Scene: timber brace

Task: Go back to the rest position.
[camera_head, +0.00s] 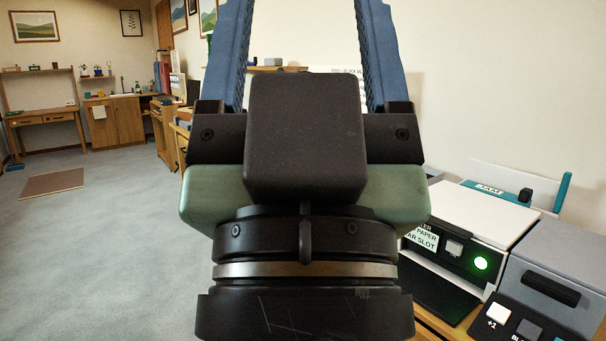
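My gripper (306,30) fills the middle of the head view, seen from behind and pointing up and away. Its two blue fingers stand wide apart, and the wall shows between them. I see nothing held in the part of the gap that shows. The fingertips run past the top edge of the picture, so the very ends are hidden. My wrist and the dark gripper body block the view behind them.
At the right, a white and black printer-like machine (485,213) with a lit green button stands on a wooden table (432,326). A grey box (565,265) and a button panel (520,325) sit beside it. Open grey carpet (110,250) lies left, with a brown mat (52,183).

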